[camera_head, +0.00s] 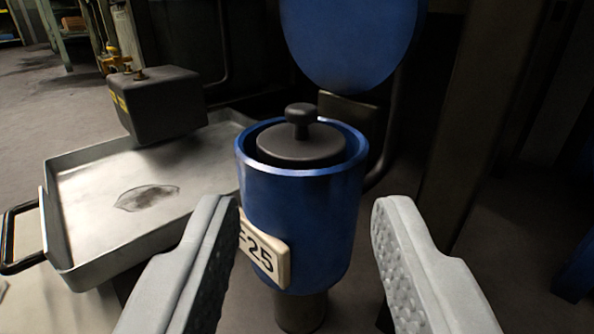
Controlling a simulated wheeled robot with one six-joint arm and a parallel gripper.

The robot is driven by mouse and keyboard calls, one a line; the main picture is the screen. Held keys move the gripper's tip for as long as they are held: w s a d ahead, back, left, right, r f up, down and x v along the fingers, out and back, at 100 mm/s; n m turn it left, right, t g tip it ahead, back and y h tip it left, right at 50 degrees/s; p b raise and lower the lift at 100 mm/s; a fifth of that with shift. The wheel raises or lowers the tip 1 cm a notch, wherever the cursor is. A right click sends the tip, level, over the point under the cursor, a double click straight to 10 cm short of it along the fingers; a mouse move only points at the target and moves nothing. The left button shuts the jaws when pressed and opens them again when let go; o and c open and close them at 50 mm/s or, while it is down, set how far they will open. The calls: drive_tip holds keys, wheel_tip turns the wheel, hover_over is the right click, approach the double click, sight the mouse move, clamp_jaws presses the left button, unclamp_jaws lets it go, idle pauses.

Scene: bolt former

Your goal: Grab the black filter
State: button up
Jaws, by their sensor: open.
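The black filter (301,144) sits inside an open blue cylindrical housing (296,215). Its round top and mushroom-shaped knob (301,115) stand up at the housing's rim; the lower part is hidden inside. The blue round lid (352,40) stands raised behind the housing. My gripper (305,222) is open and empty. Its two grey fingers show at the lower left and lower right, in front of the housing and below the height of the knob in the picture. The left finger overlaps the edge of a label plate reading "25" (264,252) on the housing.
A metal tray (95,215) with a dark stain and a black handle (20,235) lies left of the housing. A dark box (158,103) with a brass fitting stands at the tray's back. A dark post (480,120) rises at the right. Open floor shows at the far left.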

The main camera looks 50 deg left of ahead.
sight(301, 118)
drive_tip(key=x, duration=1.2)
drive_tip(key=shift+w+a, duration=0.1)
drive_tip(key=shift+a, duration=0.15)
clamp_jaws()
